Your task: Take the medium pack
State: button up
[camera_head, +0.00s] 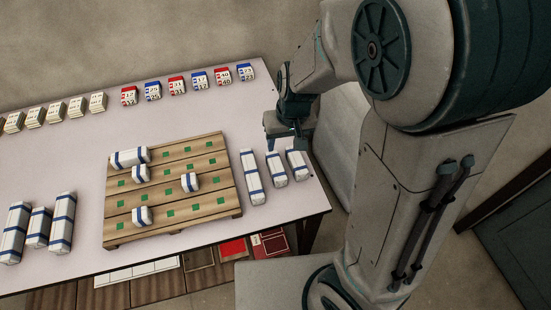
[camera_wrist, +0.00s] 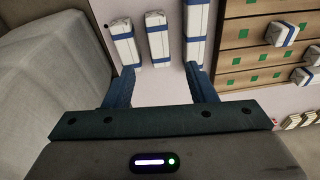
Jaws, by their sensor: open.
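Three white packs with blue bands lie side by side at the table's right end. The long pack (camera_head: 252,177) is on the left, the medium pack (camera_head: 276,168) in the middle and the short pack (camera_head: 296,164) on the right. In the wrist view the medium pack (camera_wrist: 158,38) lies ahead between the short pack (camera_wrist: 123,43) and the long pack (camera_wrist: 196,32). My gripper (camera_head: 287,141) is behind the packs at the table's right edge. Its open fingers (camera_wrist: 160,72) are empty and line up either side of the medium pack, apart from it.
A wooden pallet (camera_head: 190,205) with green squares and several banded packs stands left of the three packs. More packs (camera_head: 62,222) lie at the far left. A row of red and blue marked blocks (camera_head: 176,85) and cream blocks (camera_head: 77,107) lines the back edge.

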aim_at(276, 165)
jog(key=shift+h, duration=0.4)
jog(key=w+f+b, duration=0.1)
jog(key=f, duration=0.3)
jog(key=w+a+f, duration=0.1)
jog(key=f, duration=0.3)
jog(key=w+f+b, duration=0.1)
jog(key=f, duration=0.4)
jog(key=shift+w+a+b, duration=0.35)
jog(key=shift+w, duration=0.05)
jog(key=f, duration=0.2)
jog(key=w+f, duration=0.1)
jog(key=f, duration=0.1)
jog(key=shift+f+b, duration=0.2)
jog(key=shift+b, duration=0.2)
jog(key=c, duration=0.8)
